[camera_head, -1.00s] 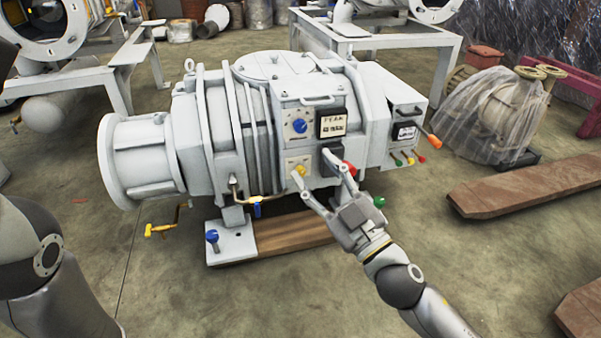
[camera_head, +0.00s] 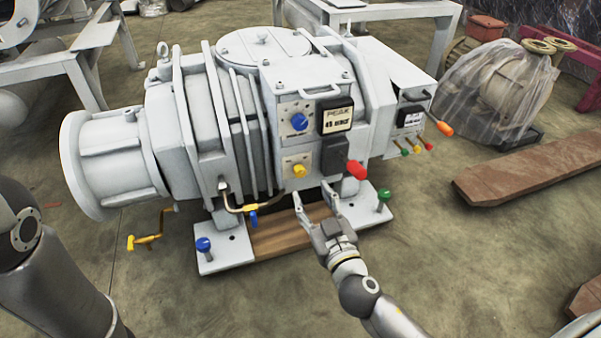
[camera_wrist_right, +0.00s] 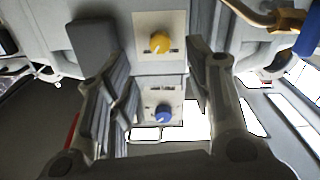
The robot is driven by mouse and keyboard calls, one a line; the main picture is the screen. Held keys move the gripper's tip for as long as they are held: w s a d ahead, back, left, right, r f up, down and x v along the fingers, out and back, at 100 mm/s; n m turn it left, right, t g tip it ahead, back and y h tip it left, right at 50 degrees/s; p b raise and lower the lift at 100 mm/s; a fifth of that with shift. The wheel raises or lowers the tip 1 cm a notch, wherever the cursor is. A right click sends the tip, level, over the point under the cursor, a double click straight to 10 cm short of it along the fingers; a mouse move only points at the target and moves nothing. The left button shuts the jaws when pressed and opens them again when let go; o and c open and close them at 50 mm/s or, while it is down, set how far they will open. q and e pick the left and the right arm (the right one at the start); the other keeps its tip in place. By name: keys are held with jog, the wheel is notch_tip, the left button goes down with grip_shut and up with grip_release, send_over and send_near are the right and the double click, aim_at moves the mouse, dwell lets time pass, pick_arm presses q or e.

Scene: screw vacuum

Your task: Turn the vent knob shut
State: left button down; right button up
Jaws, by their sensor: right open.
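The grey vacuum pump (camera_head: 215,110) stands on a low base and carries two control panels on its front. The upper panel has a blue knob (camera_head: 299,121); the lower panel has a yellow knob (camera_head: 299,171). I cannot read which one is the vent knob. My right gripper (camera_head: 313,196) is open and empty, just below the lower panel in the head view, with its fingers pointing at the pump. In the right wrist view, the yellow knob (camera_wrist_right: 160,43) and blue knob (camera_wrist_right: 163,114) show between the spread fingers, apart from them. My left gripper is out of view.
A red knob (camera_head: 357,169) sticks out right of the lower panel. A blue-handled valve (camera_head: 253,218) and a yellow crank handle (camera_head: 146,241) sit low at the front. An orange-tipped lever (camera_head: 444,129) juts out right. Wooden beams (camera_head: 530,170) lie on the floor at right.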

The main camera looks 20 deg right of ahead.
aim_at(301, 174)
jog(key=w+b, duration=0.2)
jog(key=w, duration=0.6)
jog(key=shift+w+a, duration=0.15)
jog(key=shift+w, duration=0.05)
jog(key=c, duration=1)
jog(key=shift+c, duration=0.2)
